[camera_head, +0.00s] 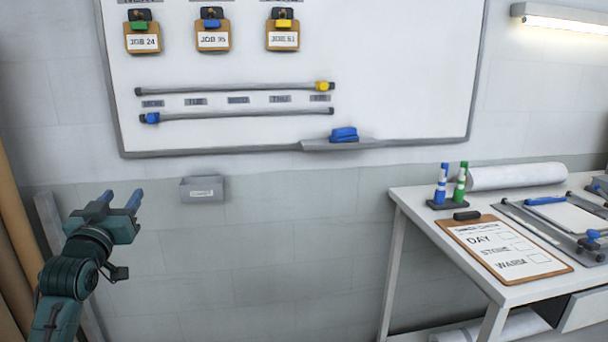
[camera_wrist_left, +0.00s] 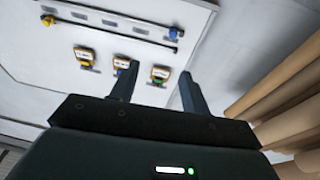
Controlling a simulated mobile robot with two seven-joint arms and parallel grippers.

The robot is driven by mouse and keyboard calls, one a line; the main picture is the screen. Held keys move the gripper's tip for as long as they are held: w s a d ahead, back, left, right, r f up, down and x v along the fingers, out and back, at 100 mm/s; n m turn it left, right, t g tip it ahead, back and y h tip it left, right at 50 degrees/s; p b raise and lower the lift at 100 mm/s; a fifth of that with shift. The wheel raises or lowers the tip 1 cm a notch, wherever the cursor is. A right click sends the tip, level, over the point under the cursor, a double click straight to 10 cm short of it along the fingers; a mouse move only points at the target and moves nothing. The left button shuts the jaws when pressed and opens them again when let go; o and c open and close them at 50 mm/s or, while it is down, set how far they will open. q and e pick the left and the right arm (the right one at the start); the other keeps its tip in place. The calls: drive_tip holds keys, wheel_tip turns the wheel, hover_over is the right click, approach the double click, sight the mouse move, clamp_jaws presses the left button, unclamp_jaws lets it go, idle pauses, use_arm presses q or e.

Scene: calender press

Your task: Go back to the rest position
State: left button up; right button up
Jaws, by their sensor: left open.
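My left gripper (camera_head: 121,199) is raised at the left of the head view, in front of the grey lower wall. Its two blue-tipped fingers are apart and nothing is between them. In the left wrist view the same gripper (camera_wrist_left: 158,90) shows its two dark fingers spread, with the whiteboard behind them. It touches nothing that I can see. My right gripper is in neither view.
A whiteboard (camera_head: 400,60) with clipboards and two slider rails hangs on the wall. A small grey wall box (camera_head: 202,189) is right of my left gripper. A white table (camera_head: 420,205) with a clipboard (camera_head: 503,248) stands at right. Brown rolls (camera_wrist_left: 285,110) stand close at left.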

use_arm(q)
drive_tip(key=w+d+f+m+g+h+p, duration=0.2)
drive_tip(key=w+d+f+g+p, duration=0.25)
drive_tip(key=w+f, duration=0.45)
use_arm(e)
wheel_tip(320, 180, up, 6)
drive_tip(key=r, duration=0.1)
use_arm(q)
drive_tip(key=s+d+f+m+h, duration=0.35)
drive_tip(key=s+d+f, duration=0.65)
drive_tip(key=s+f, duration=0.5)
drive_tip(key=s+d+f+g, duration=0.2)
drive_tip(key=s+d+f, duration=0.2)
drive_tip(key=s, duration=0.8)
drive_tip(key=s+d+f+g+h, duration=0.1)
drive_tip(key=s+d+f, duration=0.4)
drive_tip(key=s, duration=0.7)
drive_tip(key=shift+d+g, duration=0.85)
drive_tip(key=shift+d, duration=0.15)
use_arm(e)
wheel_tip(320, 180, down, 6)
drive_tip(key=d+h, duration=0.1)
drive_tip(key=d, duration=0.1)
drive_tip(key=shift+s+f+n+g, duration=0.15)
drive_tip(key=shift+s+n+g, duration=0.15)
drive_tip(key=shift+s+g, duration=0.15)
use_arm(q)
drive_tip(key=shift+n+h, duration=0.25)
